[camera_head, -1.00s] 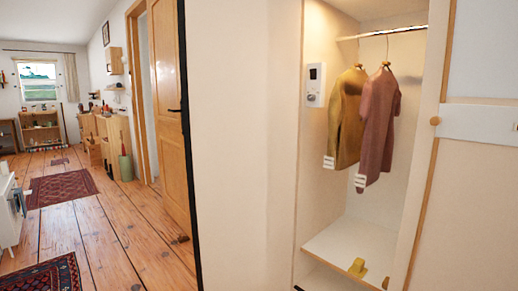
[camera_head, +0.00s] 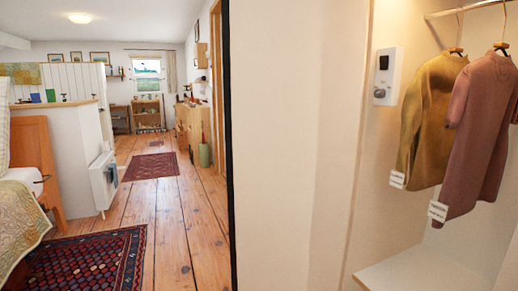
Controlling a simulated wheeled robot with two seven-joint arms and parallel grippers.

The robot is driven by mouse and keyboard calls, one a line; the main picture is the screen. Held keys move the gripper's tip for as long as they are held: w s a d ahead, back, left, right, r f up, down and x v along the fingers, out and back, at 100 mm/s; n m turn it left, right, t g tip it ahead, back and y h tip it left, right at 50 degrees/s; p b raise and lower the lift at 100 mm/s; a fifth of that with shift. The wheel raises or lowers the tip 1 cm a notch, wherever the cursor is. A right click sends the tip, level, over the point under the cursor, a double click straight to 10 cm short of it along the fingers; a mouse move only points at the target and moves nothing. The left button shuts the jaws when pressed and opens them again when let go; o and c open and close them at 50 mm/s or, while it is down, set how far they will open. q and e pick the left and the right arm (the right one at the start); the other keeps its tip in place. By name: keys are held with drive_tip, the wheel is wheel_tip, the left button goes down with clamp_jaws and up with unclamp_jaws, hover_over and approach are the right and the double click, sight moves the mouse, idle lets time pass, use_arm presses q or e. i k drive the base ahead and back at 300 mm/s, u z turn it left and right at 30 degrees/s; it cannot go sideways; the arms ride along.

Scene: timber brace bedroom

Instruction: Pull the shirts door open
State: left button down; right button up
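The open wardrobe fills the right of the head view. Inside it a mustard shirt (camera_head: 428,118) and a dusky pink shirt (camera_head: 480,135) hang from a rail (camera_head: 470,9), each with a white tag at its hem. The shirts door itself is out of the frame; the opening in front of the shirts is uncovered. A pale shelf (camera_head: 415,272) lies below the shirts. Neither of my grippers is in view.
A white wall panel (camera_head: 290,140) with a dark edge stands just left of the wardrobe. A white device (camera_head: 387,76) is on the wardrobe's inner wall.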

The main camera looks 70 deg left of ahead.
sight(293, 70)
drive_tip(key=u, duration=0.35)
drive_tip(key=i, duration=0.75)
drive_tip(key=u, duration=1.05)
drive_tip(key=i, duration=0.4)
drive_tip(key=u, duration=0.35)
